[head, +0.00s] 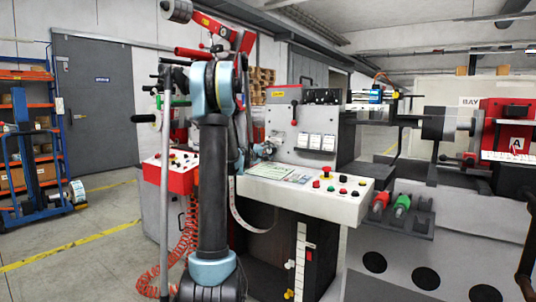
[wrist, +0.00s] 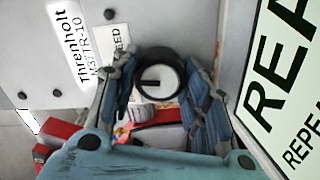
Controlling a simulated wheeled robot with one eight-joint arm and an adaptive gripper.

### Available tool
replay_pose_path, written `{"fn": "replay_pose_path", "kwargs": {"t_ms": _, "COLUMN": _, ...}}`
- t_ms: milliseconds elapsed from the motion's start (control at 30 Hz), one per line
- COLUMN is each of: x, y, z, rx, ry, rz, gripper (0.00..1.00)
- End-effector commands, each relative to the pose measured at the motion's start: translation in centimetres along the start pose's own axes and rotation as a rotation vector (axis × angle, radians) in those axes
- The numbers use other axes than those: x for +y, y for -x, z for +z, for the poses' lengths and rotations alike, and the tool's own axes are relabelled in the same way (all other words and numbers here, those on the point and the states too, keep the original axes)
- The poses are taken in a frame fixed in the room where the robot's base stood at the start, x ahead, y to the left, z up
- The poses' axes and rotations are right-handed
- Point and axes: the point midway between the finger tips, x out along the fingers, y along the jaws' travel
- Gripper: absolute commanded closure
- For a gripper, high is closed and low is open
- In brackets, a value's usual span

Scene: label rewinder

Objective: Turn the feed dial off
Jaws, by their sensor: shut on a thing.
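The feed dial (wrist: 160,75) is a round black knob with a pale face, at the upper middle of the wrist view. A short dark mark on its face points toward the left of the picture. It sits on a grey panel beside a label reading "FEED" (wrist: 117,47). My gripper (wrist: 160,68) has one blue-grey finger on each side of the dial and is shut on it. In the head view my gripper (head: 264,148) is small, close to the front panel of the machine (head: 310,120), and the dial cannot be made out there.
A large printed sign (wrist: 285,80) fills the right of the wrist view, close to my right finger. In the head view, a white control desk (head: 300,185) with coloured buttons juts out below the panel. A red button box (head: 170,175) stands to its left.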

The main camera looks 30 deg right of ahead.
Motion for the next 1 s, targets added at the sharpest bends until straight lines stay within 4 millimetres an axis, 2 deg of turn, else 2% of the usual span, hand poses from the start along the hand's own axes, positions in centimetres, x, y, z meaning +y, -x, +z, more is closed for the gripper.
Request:
{"fn": "replay_pose_path", "kwargs": {"t_ms": 300, "x": -0.27, "y": 0.16, "z": -0.38, "rx": 0.009, "ry": 0.107, "rz": -0.004, "gripper": 0.82}}
{"fn": "replay_pose_path", "kwargs": {"t_ms": 767, "x": -0.31, "y": 0.2, "z": -0.4, "rx": 0.009, "ry": 0.123, "rz": -0.005, "gripper": 0.82}}
{"fn": "replay_pose_path", "kwargs": {"t_ms": 800, "x": -0.31, "y": 0.2, "z": -0.4, "rx": 0.009, "ry": 0.123, "rz": -0.005, "gripper": 0.56}}
{"fn": "replay_pose_path", "kwargs": {"t_ms": 867, "x": -0.3, "y": 0.2, "z": -0.39, "rx": 0.009, "ry": 0.123, "rz": -0.004, "gripper": 0.42}}
{"fn": "replay_pose_path", "kwargs": {"t_ms": 900, "x": -0.27, "y": 0.19, "z": -0.36, "rx": 0.008, "ry": 0.123, "rz": -0.004, "gripper": 0.38}}
{"fn": "replay_pose_path", "kwargs": {"t_ms": 1000, "x": -0.19, "y": 0.15, "z": -0.26, "rx": 0.006, "ry": 0.123, "rz": -0.003, "gripper": 0.38}}
